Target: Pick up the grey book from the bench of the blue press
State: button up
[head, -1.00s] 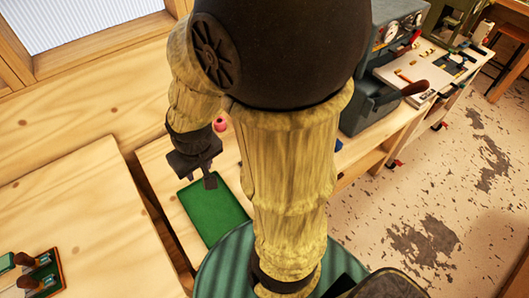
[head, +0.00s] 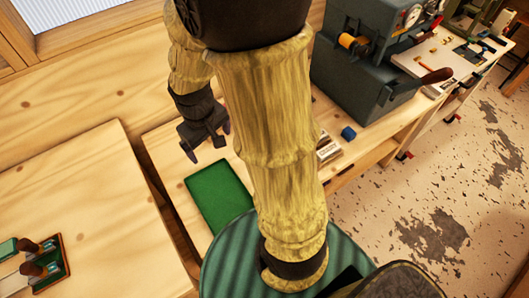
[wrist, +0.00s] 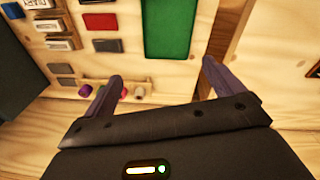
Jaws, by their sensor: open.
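My gripper (head: 207,143) is open and empty above the bench (head: 160,148), left of the blue-grey press (head: 352,82). In the wrist view my gripper (wrist: 162,72) has its fingers wide apart, with bare wood between them. Several small flat blocks lie on the bench at the upper left of that view. A flat dark grey piece (wrist: 61,69) and a flat slate-grey piece (wrist: 108,45) are among them; I cannot tell which is the grey book. Both are apart from the fingers. In the head view my arm hides much of this bench.
A green mat (head: 219,196) lies on the bench below my gripper. A red block (wrist: 100,21), a purple roll (wrist: 85,90) and labelled boxes (wrist: 60,44) lie nearby. A blue block (head: 348,133) sits before the press. Another wooden table (head: 85,215) stands at left.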

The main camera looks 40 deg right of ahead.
jog(key=w+d+f+n+g+h+b, duration=0.2)
jog(key=w+d+f+n+h+b, duration=0.1)
jog(key=f, duration=0.7)
jog(key=w+d+f+n+g+h+b, duration=0.2)
jog(key=w+f+n+h+b, duration=0.2)
jog(key=w+f+b, duration=0.4)
jog(key=w+d+f+n+g+h+b, duration=0.2)
jog(key=w+f+b, duration=0.4)
jog(key=f, duration=0.6)
jog(key=shift+w+d+f+n+g+h, duration=0.2)
jog(key=shift+w+d+n+h, duration=0.25)
jog(key=shift+w+h, duration=0.15)
jog(key=shift+w+d+f+n+g+h, duration=0.1)
jog(key=shift+w+d+n+g+h, duration=0.1)
jog(key=shift+w+d+n+h, duration=0.4)
jog(key=shift+s+a+r, duration=0.15)
jog(key=shift+a, duration=0.05)
jog(key=shift+s+d, duration=0.15)
jog(key=shift+d, duration=0.2)
jog(key=p+x, duration=0.2)
jog(key=x, duration=0.9)
jog(key=shift+d+f, duration=0.2)
jog(key=shift+f, duration=0.05)
jog(key=shift+s, duration=0.1)
